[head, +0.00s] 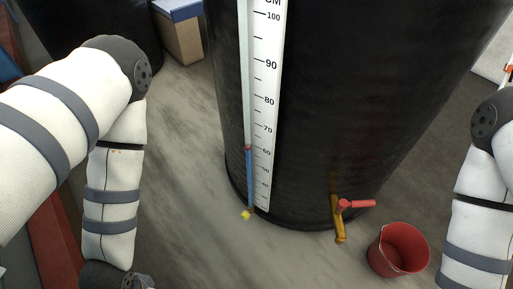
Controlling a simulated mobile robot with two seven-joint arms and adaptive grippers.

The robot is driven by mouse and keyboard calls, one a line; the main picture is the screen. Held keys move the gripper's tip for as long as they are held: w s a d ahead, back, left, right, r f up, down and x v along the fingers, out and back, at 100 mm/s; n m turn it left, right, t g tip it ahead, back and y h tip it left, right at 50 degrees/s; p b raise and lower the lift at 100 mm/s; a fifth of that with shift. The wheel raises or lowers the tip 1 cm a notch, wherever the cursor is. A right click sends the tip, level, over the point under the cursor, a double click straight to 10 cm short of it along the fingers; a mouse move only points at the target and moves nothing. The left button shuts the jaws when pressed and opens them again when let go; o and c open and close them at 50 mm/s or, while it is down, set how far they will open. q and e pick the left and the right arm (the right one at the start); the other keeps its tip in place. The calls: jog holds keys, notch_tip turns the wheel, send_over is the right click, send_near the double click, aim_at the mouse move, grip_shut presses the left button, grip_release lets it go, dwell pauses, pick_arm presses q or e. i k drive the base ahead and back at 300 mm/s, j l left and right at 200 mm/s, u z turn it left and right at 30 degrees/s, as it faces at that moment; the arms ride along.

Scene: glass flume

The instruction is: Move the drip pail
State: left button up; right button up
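The drip pail is most likely the red pail (399,249) on the floor at the lower right. It stands upright with its open top showing, just right of a brass tap (338,217) with a red handle (357,204). The tap is low on a large black tank (345,110). My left arm hangs down at the left, and only a small part of what may be its gripper shows at the bottom edge. My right arm comes in at the right edge, close to the pail; its gripper is out of the frame.
A white scale (266,90) with a sight tube (249,140) runs down the tank, with a yellow fitting (246,214) at its foot. A cardboard box (182,40) with a blue-edged lid stands behind. The concrete floor (190,190) left of the tank is clear.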

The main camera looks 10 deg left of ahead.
aim_at(399, 249)
jog(key=z, duration=1.65)
